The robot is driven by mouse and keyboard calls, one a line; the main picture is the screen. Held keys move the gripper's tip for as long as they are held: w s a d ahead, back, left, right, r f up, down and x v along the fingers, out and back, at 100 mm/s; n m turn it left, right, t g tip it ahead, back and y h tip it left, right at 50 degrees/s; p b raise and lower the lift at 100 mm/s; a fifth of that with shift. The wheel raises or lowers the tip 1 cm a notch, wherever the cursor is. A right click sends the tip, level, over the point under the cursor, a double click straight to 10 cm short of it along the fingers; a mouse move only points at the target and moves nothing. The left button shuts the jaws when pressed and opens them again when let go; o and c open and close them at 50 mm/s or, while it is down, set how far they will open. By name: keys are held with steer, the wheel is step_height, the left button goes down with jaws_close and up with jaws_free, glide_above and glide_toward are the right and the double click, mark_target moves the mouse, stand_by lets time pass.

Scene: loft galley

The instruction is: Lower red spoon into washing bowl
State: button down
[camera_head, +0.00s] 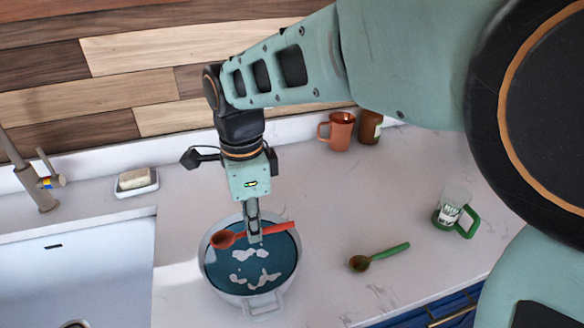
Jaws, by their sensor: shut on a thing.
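My gripper (254,236) points down over the washing bowl and is shut on the handle of the red spoon (278,228). The spoon lies roughly level across the bowl's opening, with its head to the left and its handle end to the right by the rim. The washing bowl (204,272) is light grey and round, with a handle at the front, and holds blue-green water with white foam patches. I cannot tell whether the spoon touches the water or the rim.
A green-handled spoon (379,257) lies on the counter (340,210) to the right. A mug with a green handle (455,210) stands farther right. An orange mug (338,131) and a brown jar (369,127) stand against the wall. A soap dish (137,183), tap (38,189) and sink (80,270) are left.

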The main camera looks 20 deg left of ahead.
steer(key=shift+f+b, duration=2.1)
steer(key=shift+f, duration=1)
steer(key=c, duration=1.9)
jaws_free()
